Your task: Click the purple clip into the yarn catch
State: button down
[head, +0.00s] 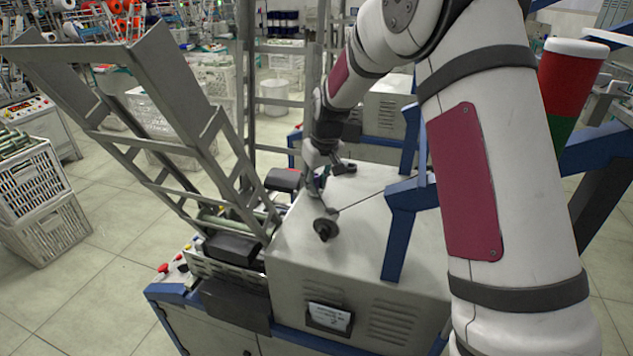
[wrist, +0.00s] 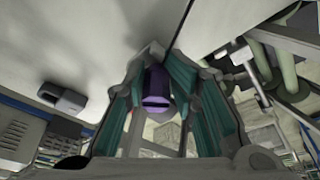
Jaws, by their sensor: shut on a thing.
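The purple clip (wrist: 156,98) is between the teal-padded fingers of my gripper (wrist: 153,85) in the wrist view. The gripper is shut on it. In the head view my gripper (head: 316,178) is small and points down over the top of the pale grey machine housing (head: 350,270). The clip cannot be made out there. The catch is not clearly seen in either view.
A grey metal chute frame (head: 190,120) slopes up left of the housing. Blue brackets (head: 401,225) stand to the right, with a red and green cone (head: 568,85) behind my arm. A thin dark line runs from near the gripper to the brackets. White crates (head: 45,220) stand at left.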

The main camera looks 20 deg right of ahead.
aim_at(323, 192)
jog(key=f, duration=0.1)
jog(key=d+f, duration=0.2)
jog(key=shift+s+d+f, duration=0.15)
jog(key=shift+s+f, duration=0.05)
jog(key=shift+s, duration=0.1)
jog(key=c, duration=1.6)
grip_release()
jog(key=shift+c, duration=0.2)
jog(key=o, duration=0.5)
jog(key=shift+w+f+g, duration=0.3)
jog(key=shift+o, duration=0.4)
jog(key=shift+w+d+f, duration=0.1)
jog(key=shift+w+f, duration=0.05)
jog(key=shift+w, duration=0.1)
jog(key=shift+s+r, duration=0.1)
jog(key=shift+r, duration=0.25)
jog(key=shift+a+r, duration=0.15)
jog(key=shift+a, duration=0.15)
